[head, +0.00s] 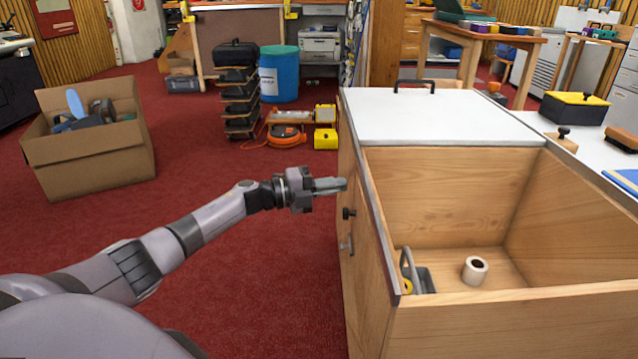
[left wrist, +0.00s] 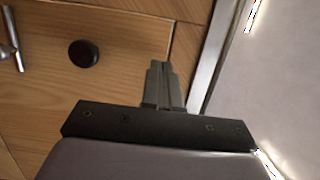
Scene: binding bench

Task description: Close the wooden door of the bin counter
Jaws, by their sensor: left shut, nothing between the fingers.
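The bin counter (head: 450,320) is a wooden box with an open bin at the near end and a white top behind it. Its left side carries a wooden door (head: 361,245) with a black knob (head: 348,213) and a metal bar handle (head: 347,243). The door looks about flush with the side; I cannot tell if a small gap is left. My left gripper (head: 330,185) is shut and empty, its tips at the counter's left side above the knob. The left wrist view shows the fingers (left wrist: 162,85) close to the wood beside the knob (left wrist: 83,53); contact is unclear. My right gripper is not in view.
A white roll (head: 475,270) and a grey metal item (head: 418,278) lie in the open bin. A cardboard box (head: 90,140) stands on the red floor at left. A blue barrel (head: 279,75) and an orange cable reel (head: 286,136) stand behind. The floor left of the counter is clear.

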